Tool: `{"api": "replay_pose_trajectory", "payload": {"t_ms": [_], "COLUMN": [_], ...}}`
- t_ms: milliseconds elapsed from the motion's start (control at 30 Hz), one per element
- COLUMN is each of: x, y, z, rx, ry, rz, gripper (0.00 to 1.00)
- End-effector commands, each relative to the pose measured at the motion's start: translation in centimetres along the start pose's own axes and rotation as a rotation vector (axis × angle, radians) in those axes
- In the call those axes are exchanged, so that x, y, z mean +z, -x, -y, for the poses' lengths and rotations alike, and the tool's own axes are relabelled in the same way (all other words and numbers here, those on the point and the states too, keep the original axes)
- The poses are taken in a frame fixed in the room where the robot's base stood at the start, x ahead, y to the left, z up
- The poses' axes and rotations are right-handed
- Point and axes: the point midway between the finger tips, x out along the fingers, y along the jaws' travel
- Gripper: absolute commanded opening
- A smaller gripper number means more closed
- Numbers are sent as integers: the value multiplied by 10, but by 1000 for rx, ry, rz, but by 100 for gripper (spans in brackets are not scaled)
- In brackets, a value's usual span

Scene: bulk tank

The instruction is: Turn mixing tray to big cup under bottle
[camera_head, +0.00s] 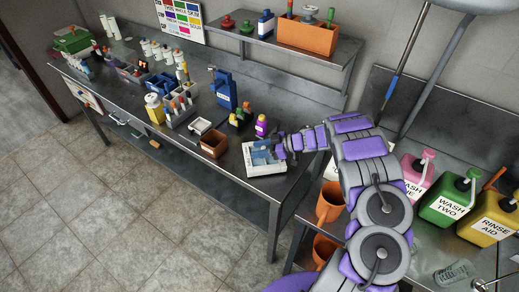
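A white tray with blue parts inside (249,152), which looks like the mixing tray, lies near the right end of the long metal table. My gripper (281,150) is at the tray's right side, low over its edge. The fingers are too small to tell whether they are open, shut or touching it. A small purple and yellow bottle (261,126) stands just behind the tray. A blue dispenser (224,90) stands further left. I cannot make out which part of the tray is the big cup.
A brown box (214,144) and a small white tray (200,127) are left of the mixing tray. Small green and yellow items (240,116) stand behind. Pink, green (448,203) and yellow wash jugs stand on the right bench.

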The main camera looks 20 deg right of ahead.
Motion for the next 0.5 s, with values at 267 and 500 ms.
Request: {"api": "replay_pose_trajectory", "payload": {"t_ms": [267,500], "x": [0,-1], "y": [4,42], "z": [1,0], "rx": [-1,1], "ry": [-1,-1], "rz": [1,-1], "gripper": [46,46]}}
